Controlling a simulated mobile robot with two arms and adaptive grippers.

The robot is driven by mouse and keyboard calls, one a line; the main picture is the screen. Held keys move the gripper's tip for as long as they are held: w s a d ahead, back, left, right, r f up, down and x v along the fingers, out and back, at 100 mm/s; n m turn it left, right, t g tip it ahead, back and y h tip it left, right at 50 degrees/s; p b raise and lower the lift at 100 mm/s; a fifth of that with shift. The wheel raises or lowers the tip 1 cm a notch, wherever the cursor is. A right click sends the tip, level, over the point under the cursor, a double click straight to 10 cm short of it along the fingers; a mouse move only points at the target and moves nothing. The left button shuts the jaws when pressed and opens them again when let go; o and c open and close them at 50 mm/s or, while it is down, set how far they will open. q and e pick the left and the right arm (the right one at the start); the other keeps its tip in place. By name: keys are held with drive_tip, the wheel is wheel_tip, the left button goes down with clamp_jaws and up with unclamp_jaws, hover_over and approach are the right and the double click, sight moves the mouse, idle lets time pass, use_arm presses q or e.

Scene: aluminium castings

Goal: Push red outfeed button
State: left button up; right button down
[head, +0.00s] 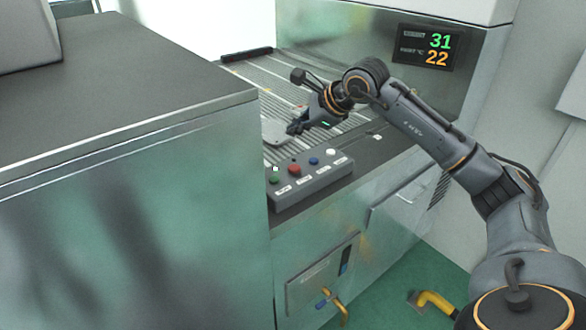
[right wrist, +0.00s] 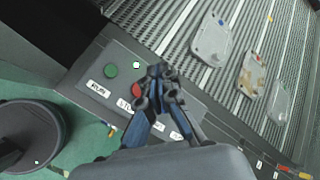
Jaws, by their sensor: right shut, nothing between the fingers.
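The red button (head: 294,169) sits on a grey control box (head: 315,182) between a green button (head: 275,179) and a blue button (head: 314,161). A white button (head: 331,152) is at the box's right end. My right gripper (head: 293,129) is shut and empty, above and behind the box in the head view. In the right wrist view the closed fingertips (right wrist: 160,70) appear just right of the red button (right wrist: 137,90), and the fingers hide the blue and white buttons. The green button (right wrist: 110,71) shows clear. Contact with any button cannot be made out. My left gripper is out of view.
Flat metal castings (right wrist: 212,40) lie on the ribbed conveyor (right wrist: 165,28) behind the box. A large metal cabinet (head: 140,190) stands close on the left. A display (head: 426,48) reads 31 and 22 on the back panel. A yellow handle (head: 340,306) projects below.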

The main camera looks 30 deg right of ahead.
sight(297, 169)
drive_tip(key=f+b, duration=0.2)
drive_tip(key=f, duration=0.1)
drive_tip(key=shift+s+d+f, duration=0.1)
drive_tip(key=shift+s+f, duration=0.1)
drive_tip(key=shift+f, duration=0.05)
wheel_tip(297, 169, down, 4)
drive_tip(key=b, duration=0.3)
drive_tip(key=shift+w+r, duration=0.1)
drive_tip(key=shift+r, duration=0.1)
drive_tip(key=shift+f+b, duration=0.35)
drive_tip(key=shift+f, duration=0.05)
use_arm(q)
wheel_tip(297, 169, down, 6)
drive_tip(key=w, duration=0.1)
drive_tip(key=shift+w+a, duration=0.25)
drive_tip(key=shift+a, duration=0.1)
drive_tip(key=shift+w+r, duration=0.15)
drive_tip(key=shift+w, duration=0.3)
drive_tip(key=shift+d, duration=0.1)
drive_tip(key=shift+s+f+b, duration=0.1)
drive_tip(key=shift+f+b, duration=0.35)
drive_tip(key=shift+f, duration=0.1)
use_arm(e)
drive_tip(key=shift+f, duration=0.4)
